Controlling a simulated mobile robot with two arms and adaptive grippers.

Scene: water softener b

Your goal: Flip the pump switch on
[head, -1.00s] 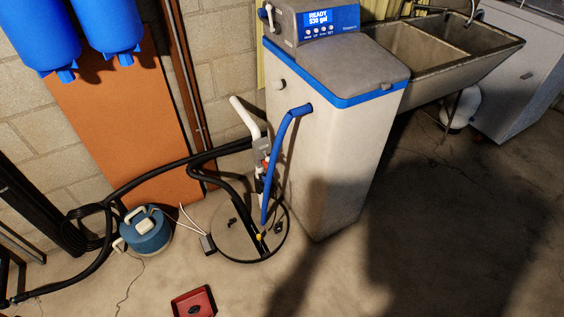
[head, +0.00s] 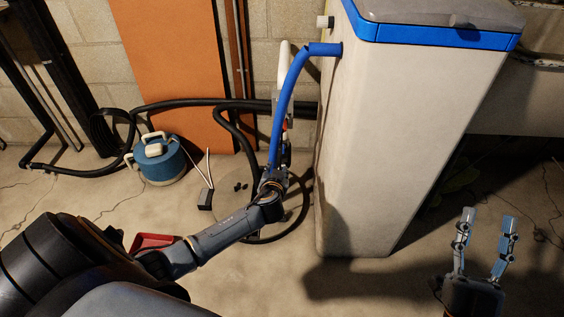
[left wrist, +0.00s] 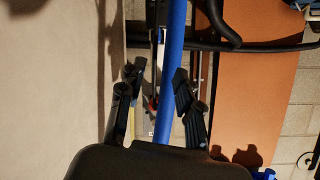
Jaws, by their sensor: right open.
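No switch can be made out for certain. A small dark grey box (head: 205,199) with white wires lies on the floor right of the blue pump-like canister (head: 159,160); I cannot tell if it is the pump switch. My left gripper (head: 275,178) is by the lower end of the blue hose (head: 284,100), at the pipework left of the softener. In the left wrist view its fingers (left wrist: 160,72) are apart, with the blue hose (left wrist: 171,60) and a small red part (left wrist: 153,103) showing between them. Whether they touch is unclear. My right gripper (head: 480,238) is open and empty.
The tall pale softener cabinet (head: 390,140) with a blue rim stands right of the hose. Black hoses (head: 190,104) run along the wall past an orange board (head: 175,60). A red tray (head: 150,241) is partly behind my left arm. The floor around my right gripper is clear.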

